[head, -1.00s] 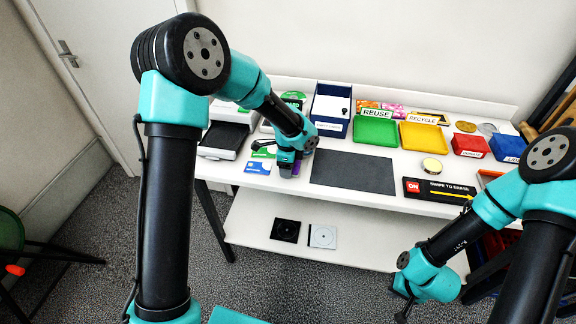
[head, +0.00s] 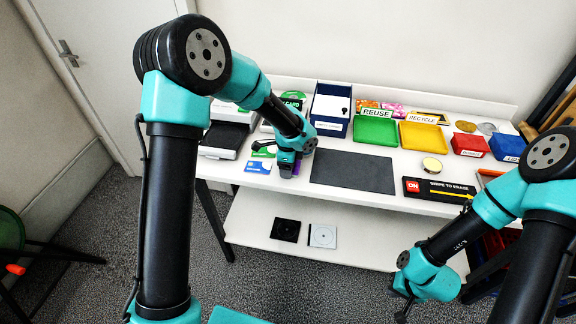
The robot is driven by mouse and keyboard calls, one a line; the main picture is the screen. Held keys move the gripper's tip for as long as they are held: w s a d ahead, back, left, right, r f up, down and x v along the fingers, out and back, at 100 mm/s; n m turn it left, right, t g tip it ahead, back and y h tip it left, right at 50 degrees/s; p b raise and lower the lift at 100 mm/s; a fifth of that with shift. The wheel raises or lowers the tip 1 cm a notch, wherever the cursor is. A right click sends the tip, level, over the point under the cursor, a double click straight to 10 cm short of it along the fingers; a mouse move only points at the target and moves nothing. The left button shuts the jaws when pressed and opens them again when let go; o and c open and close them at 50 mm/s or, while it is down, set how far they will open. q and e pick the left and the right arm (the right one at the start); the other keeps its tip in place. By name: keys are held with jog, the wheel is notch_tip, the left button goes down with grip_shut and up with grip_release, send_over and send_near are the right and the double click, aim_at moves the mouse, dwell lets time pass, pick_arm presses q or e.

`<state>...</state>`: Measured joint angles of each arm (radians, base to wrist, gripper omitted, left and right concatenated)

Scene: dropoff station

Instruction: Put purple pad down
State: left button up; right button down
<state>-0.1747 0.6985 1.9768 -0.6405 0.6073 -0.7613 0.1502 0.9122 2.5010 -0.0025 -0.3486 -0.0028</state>
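The purple pad (head: 297,166) shows only as a small purple patch at my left gripper, low over the white table (head: 330,202) or on it. My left gripper (head: 287,174) points down at the table's left part, beside the dark mat. Its fingers are small and partly hidden, so I cannot tell whether they grip the pad or whether the pad touches the table. My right gripper (head: 404,305) hangs low at the right, in front of the table and away from the pad. Its fingers look apart and empty.
A dark mat (head: 352,172) lies right of my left gripper. A blue-and-white card (head: 257,167) lies just left of it. Behind are a blue box (head: 331,127), a green tray (head: 375,144) and a yellow tray (head: 422,151).

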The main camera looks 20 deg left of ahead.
pick_arm(q)
jog(key=o, duration=0.3)
jog(key=shift+s+f, duration=0.45)
jog(key=shift+f, duration=0.35)
jog(key=shift+o, duration=0.2)
jog(key=shift+r, duration=0.15)
notch_tip(320, 180, up, 14)
jog(key=shift+w+f, duration=0.2)
jog(key=shift+f, duration=0.05)
jog(key=s+f+n+g+h, duration=0.1)
jog(key=s+f+n+g, duration=0.25)
jog(key=s+f, duration=1.1)
jog(key=s+a+f+n+t+h, duration=0.1)
jog(key=s+a+f+n+t, duration=0.1)
jog(key=s+f+n, duration=0.2)
jog(key=s+a+f+n+t+h, duration=0.1)
jog(key=s+f+n, duration=0.4)
jog(key=f+n, duration=0.6)
jog(key=shift+s+a+f+t+h, duration=0.15)
jog(key=shift+a+f+t+h, duration=0.35)
jog(key=shift+a+f, duration=0.3)
